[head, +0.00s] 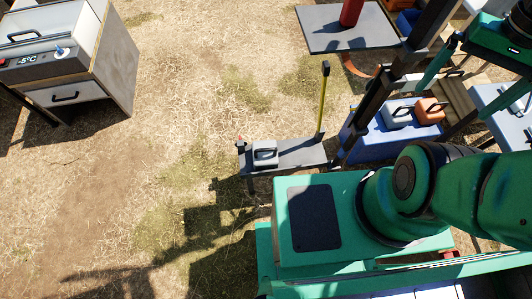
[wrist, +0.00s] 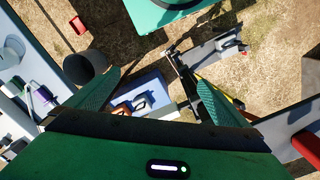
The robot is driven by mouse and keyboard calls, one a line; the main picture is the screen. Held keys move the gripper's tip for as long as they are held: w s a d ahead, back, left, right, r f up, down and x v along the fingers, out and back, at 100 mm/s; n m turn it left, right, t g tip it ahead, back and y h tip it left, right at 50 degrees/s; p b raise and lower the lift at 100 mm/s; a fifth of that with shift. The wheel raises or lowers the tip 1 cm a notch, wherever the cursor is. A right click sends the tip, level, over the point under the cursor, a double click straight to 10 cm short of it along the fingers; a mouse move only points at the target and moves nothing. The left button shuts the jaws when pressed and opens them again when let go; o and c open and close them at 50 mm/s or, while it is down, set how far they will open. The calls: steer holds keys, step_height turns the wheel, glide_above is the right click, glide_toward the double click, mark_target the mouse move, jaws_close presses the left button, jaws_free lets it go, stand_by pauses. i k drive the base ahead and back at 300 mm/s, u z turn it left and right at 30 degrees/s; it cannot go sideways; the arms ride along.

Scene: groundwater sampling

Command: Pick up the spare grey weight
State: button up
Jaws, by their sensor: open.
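A grey weight with a handle (head: 397,115) sits on a blue-sided bench (head: 362,148) in the head view, just left of an orange-brown weight (head: 430,110). Another grey weight (head: 264,152) sits on a small dark shelf (head: 300,154) further left. My gripper (head: 468,93) is open and empty, high at the right edge of the head view. In the wrist view, the bench with the grey weight (wrist: 141,102) and the orange-brown weight (wrist: 122,109) shows below and between my spread fingers (wrist: 157,78). The shelf with the other weight (wrist: 230,43) shows at the upper right.
A dark post (head: 385,95) rises beside the bench. A grey table (head: 325,28) with a red cylinder (head: 351,12) stands behind. A yellow upright (head: 322,105) stands at the shelf's end. A cooler (head: 62,60) stands at far left. The straw-covered ground between is open.

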mark_target(265, 157)
steer(key=z, duration=0.05)
steer(key=k, duration=2.05)
steer(key=u, duration=0.8)
steer(key=i, duration=1)
steer(key=z, duration=0.05)
